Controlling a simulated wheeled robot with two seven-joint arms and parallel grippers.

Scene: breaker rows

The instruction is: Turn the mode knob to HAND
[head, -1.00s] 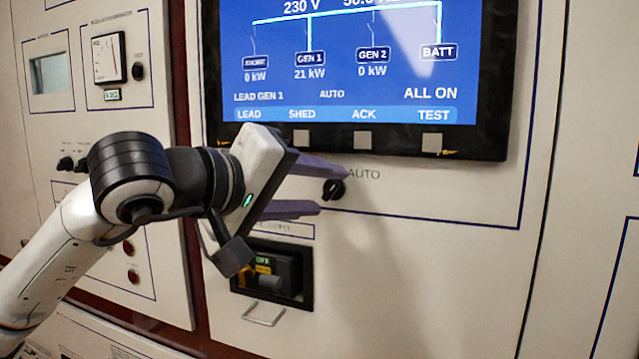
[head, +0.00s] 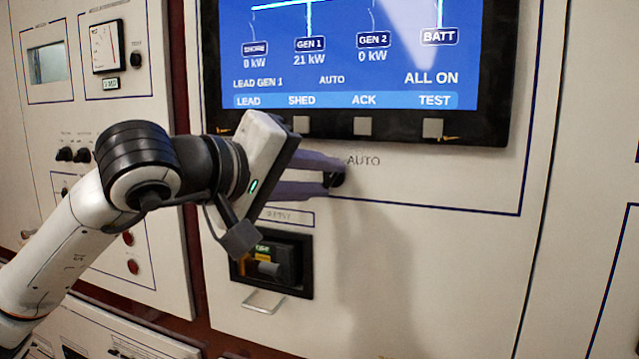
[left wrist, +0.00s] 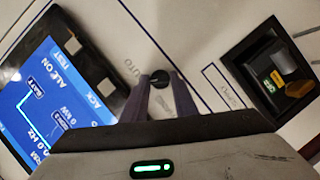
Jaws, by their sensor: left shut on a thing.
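The mode knob (head: 335,180) is a small black knob on the pale panel, below the screen and beside the printed word AUTO. My left gripper (head: 332,172) reaches it from the left, and its two purple-grey fingers are shut on the knob, one above and one below. In the left wrist view the knob (left wrist: 160,77) shows at the tips of the fingers (left wrist: 160,88). The fingers hide part of the knob and any label to its left, so its pointer direction cannot be told. My right gripper is not in view.
The screen (head: 350,60) with a row of square buttons (head: 363,126) below it is just above the gripper. The panel to the right is bare.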

